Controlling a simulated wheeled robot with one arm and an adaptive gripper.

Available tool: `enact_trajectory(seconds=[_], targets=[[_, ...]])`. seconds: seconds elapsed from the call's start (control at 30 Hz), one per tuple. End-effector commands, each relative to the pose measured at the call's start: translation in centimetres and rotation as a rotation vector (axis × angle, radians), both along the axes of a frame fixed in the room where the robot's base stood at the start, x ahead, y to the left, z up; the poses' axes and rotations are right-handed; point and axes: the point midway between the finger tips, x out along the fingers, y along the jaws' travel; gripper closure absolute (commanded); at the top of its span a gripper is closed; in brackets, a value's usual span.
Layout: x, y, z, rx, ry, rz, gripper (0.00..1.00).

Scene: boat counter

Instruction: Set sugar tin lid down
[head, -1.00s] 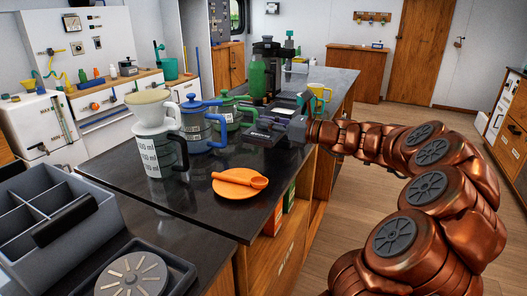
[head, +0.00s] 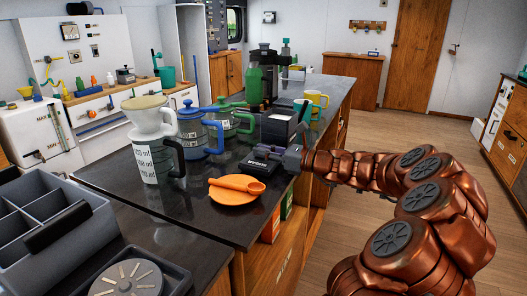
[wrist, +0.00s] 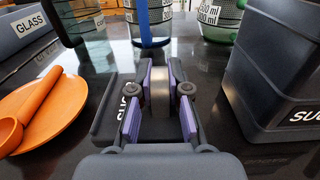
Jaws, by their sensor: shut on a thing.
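The sugar tin lid (head: 259,163) is a flat dark square with a white label. In the wrist view, the lid (wrist: 108,122) lies level beneath my gripper (wrist: 160,88), whose purple-padded fingers are shut on its silver knob. In the head view, my gripper (head: 291,157) is low over the counter, just right of the orange saucer. The lid is at or very near the counter top; I cannot tell whether it touches. The open-looking dark sugar tin (head: 278,128) stands behind the lid; in the wrist view, the tin (wrist: 272,75) is close on the right.
The orange saucer (head: 232,198) with an orange spoon (head: 237,184) is close left of the lid. A white-and-clear jug (head: 147,145), blue press (head: 193,135) and green press (head: 229,125) stand behind on the black counter (head: 190,215). A yellow mug (head: 317,103) is farther back.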

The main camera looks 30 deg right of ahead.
Motion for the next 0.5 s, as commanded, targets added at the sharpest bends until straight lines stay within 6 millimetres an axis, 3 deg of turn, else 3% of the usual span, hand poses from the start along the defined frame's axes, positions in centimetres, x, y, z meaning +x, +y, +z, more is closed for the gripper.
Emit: enact_trajectory(seconds=[0.47, 0.5], targets=[[0.0, 0.1, -1.5, -0.002, 0.007, 0.003, 1.00], [0.0, 0.1, -1.6, -0.001, 0.008, 0.004, 0.83]])
